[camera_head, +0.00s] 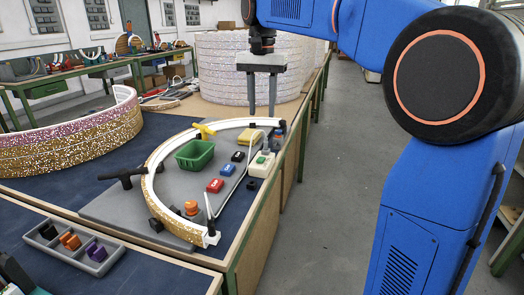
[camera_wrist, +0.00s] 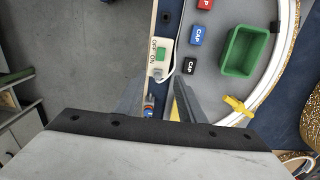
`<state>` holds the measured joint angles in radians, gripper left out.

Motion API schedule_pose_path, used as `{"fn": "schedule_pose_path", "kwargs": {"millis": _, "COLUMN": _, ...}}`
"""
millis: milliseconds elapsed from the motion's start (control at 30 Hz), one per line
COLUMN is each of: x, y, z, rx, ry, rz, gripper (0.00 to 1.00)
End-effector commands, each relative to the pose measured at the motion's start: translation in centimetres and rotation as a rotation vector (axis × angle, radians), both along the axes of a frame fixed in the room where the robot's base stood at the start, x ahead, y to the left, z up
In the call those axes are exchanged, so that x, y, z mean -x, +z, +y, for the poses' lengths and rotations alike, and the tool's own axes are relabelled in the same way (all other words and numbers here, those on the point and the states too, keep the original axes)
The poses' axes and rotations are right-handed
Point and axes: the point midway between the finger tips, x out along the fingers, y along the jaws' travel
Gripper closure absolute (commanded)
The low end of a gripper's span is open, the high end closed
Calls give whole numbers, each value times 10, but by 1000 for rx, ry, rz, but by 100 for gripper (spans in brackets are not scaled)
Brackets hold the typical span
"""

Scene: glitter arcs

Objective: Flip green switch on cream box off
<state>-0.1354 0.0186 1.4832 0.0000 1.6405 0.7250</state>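In the wrist view, the cream box (camera_wrist: 153,70) shows OFF and ON lettering beside the green switch (camera_wrist: 160,54); which way the switch is tipped I cannot tell. My gripper (camera_head: 262,112) points down above the far end of the arc, beyond the box and apart from it. Its two fingers are spread with nothing between them; the fingers also show in the wrist view (camera_wrist: 160,105).
A green basket (camera_head: 195,154), red block (camera_head: 215,186), blue block (camera_head: 227,169) and black block (camera_head: 238,156) sit within the white arc (camera_head: 152,184). A yellow clamp (camera_head: 205,131) and a blue-red item (camera_wrist: 149,105) are near the far end. Floor right of the table is clear.

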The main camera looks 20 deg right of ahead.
Motion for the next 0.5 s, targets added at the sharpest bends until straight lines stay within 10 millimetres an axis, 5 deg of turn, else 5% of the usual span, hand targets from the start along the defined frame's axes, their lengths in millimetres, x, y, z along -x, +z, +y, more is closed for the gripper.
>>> {"fn": "schedule_pose_path", "kwargs": {"millis": 500, "x": 1, "y": -93, "z": 0, "rx": 1, "ry": 1, "rz": 3, "gripper": 64}}
